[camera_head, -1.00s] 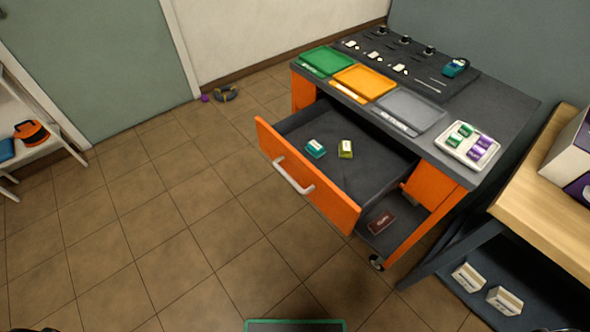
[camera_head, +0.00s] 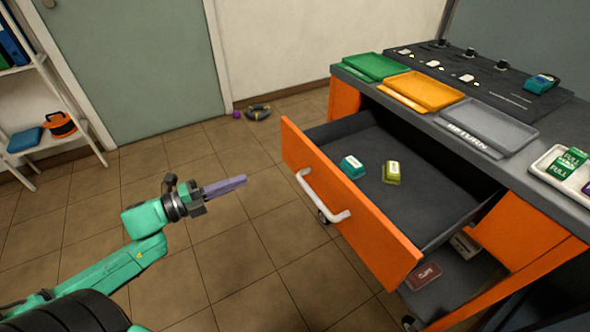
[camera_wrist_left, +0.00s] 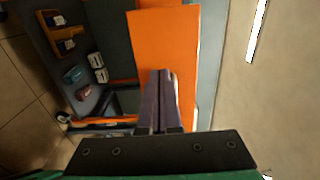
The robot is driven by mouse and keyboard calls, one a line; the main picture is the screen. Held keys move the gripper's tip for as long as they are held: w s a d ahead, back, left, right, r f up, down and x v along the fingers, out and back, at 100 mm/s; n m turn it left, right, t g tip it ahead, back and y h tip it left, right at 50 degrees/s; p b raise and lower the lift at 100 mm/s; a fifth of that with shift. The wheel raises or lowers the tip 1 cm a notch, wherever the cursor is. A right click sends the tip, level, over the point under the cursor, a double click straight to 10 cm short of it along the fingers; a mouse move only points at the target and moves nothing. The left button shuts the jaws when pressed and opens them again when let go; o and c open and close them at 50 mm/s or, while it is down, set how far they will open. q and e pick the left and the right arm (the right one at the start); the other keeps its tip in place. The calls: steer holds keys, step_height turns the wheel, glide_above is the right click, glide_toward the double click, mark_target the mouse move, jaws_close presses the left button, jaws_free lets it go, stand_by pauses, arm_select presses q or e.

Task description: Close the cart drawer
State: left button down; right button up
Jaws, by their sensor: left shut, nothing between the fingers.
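The cart drawer (camera_head: 345,190) is pulled well out of the dark-topped orange cart. Its orange front faces left and carries a white bar handle (camera_head: 322,198). A teal battery (camera_head: 353,167) and an olive battery (camera_head: 391,172) lie in the drawer. My left gripper (camera_head: 243,181) is shut and empty. In the head view it is left of the drawer front, with a visible gap to the handle. In the left wrist view its closed fingers (camera_wrist_left: 160,80) point towards an orange panel (camera_wrist_left: 165,45). My right gripper is not in view.
Green, orange and grey trays (camera_head: 488,124) line the cart top, with a white battery holder (camera_head: 562,172) at the right. A white shelf rack (camera_head: 55,80) stands at far left.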

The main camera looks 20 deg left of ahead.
mark_target(295, 159)
arm_select(q)
steer(key=b+x, duration=0.3)
steer(key=x, duration=0.9)
steer(key=shift+w+r, duration=0.1)
steer(key=shift+w+d, duration=0.3)
steer(key=shift+w, duration=0.05)
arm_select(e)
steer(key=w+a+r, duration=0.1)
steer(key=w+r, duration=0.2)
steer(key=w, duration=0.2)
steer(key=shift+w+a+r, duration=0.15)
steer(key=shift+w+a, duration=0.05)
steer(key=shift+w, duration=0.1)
arm_select(q)
steer(key=shift+w, duration=0.1)
